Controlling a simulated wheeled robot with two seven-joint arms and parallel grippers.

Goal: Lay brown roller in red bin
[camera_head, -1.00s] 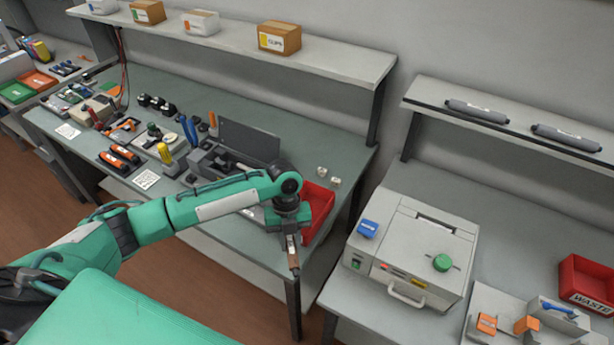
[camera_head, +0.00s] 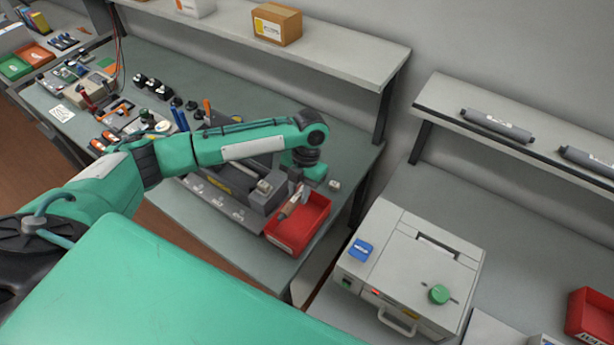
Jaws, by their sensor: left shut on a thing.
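A red bin (camera_head: 308,226) stands at the right front of the left workbench, open at the top. My left gripper (camera_head: 299,190) is at the bin's back left, pointing down, and is shut on the brown roller (camera_head: 286,210). The roller is small and tilted, its lower end over the left part of the bin. I cannot tell whether it touches the bin. The fingers are small and partly hidden behind the wrist. My right gripper is not in view.
A grey fixture (camera_head: 232,183) stands left of the bin. A white machine (camera_head: 408,260) with a green knob stands to the right, and another red bin (camera_head: 590,314) is at the far right. A shelf with boxes (camera_head: 277,24) runs above the bench.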

